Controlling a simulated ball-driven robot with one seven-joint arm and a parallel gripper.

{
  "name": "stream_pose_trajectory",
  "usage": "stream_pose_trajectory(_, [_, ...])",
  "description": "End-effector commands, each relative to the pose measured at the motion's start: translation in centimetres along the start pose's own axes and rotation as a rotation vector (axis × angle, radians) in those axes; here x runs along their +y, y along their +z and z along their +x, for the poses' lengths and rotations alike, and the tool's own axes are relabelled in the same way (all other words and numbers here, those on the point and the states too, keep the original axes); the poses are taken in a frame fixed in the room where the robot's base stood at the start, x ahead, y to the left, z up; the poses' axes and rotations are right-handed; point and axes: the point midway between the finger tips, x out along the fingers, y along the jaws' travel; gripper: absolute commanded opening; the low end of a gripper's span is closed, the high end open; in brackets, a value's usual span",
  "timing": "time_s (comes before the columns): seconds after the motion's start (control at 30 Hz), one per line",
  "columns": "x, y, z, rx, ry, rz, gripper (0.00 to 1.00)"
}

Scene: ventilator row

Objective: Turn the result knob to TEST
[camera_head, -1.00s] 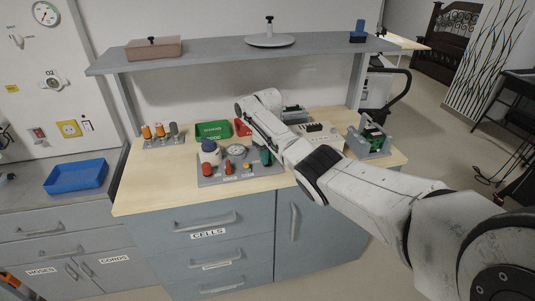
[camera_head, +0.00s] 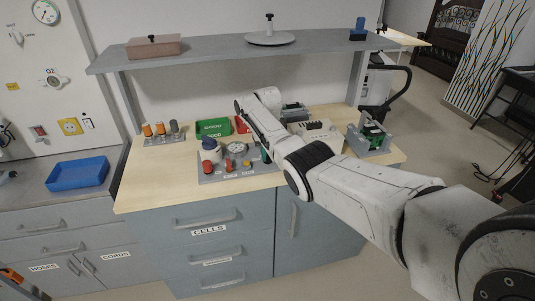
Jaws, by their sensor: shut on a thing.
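A grey control panel (camera_head: 207,179) lies near the front of the wooden bench top. It carries a round dial (camera_head: 237,149), red controls (camera_head: 228,168), a yellow button (camera_head: 247,163) and a blue-and-white knob-like part (camera_head: 209,146). A green part (camera_head: 265,156) shows at its right edge, partly behind my arm. The labels are too small to read, so I cannot tell which control is the result knob or where it points. My arm reaches in from the right and bends over the bench. Its own links hide my gripper, its fingers and whatever lies between them.
A green tray (camera_head: 213,129) and a red tray (camera_head: 241,125) stand behind the panel. Orange and grey cylinders (camera_head: 160,130) stand left. A pale block device (camera_head: 318,130) and a green-grey fixture (camera_head: 370,138) stand right. A grey shelf (camera_head: 205,57) overhangs the bench.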

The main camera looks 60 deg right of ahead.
Motion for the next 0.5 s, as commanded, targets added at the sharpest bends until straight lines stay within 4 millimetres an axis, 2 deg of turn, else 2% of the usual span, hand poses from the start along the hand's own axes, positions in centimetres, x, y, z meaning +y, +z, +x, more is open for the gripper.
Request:
stream_pose_trajectory(0.27, [-0.05, -0.08, -0.09, 0.003, 0.0, -0.002, 0.0])
stream_pose_trajectory(0.3, [-0.04, -0.09, -0.09, 0.003, 0.0, -0.002, 0.21])
stream_pose_trajectory(0.5, [-0.03, -0.05, -0.06, 0.002, 0.0, -0.002, 0.4])
